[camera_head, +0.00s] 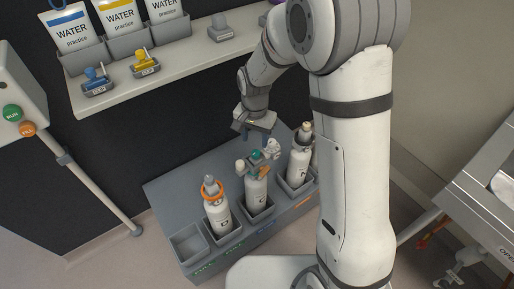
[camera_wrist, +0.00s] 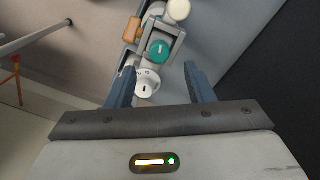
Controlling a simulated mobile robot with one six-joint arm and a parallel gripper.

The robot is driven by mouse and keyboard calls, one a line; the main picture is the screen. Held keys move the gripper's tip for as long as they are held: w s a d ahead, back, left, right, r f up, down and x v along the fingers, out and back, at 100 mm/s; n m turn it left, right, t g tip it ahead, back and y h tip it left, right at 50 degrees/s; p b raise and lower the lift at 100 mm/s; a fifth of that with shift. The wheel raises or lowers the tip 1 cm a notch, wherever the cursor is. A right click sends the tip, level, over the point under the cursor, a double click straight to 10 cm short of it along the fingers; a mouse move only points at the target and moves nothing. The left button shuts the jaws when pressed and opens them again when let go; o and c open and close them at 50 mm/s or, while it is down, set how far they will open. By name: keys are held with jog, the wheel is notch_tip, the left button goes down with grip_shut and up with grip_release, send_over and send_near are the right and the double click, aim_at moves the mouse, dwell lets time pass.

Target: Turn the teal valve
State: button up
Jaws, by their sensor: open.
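The teal valve (camera_head: 256,155) is a small round knob on top of the middle white bottle (camera_head: 256,188) in the grey rack. In the wrist view the teal valve (camera_wrist: 158,50) shows a white mark and lies ahead of the jaws, with a white gauge (camera_wrist: 147,83) nearer to them. An orange part and a cream round knob (camera_wrist: 178,10) sit on the same fitting. My gripper (camera_head: 256,132) is just above and behind the bottle top. In the wrist view my gripper (camera_wrist: 160,80) is open and its jaws hold nothing; the valve appears beyond the gap between the fingertips.
The grey rack (camera_head: 165,200) also holds a bottle with an orange collar (camera_head: 217,210) and another bottle (camera_head: 299,160); its left slot is empty. A shelf (camera_head: 180,68) with water pouches and clips is above. A metal-edged table (camera_head: 470,190) stands at right.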

aim_at(255, 152)
notch_tip(255, 152, down, 6)
jog(key=shift+f, duration=0.2)
jog(key=c, duration=1)
jog(key=shift+n+b, duration=0.65)
jog(key=shift+n, duration=1.25)
jog(key=o, duration=1)
jog(key=shift+r, duration=0.1)
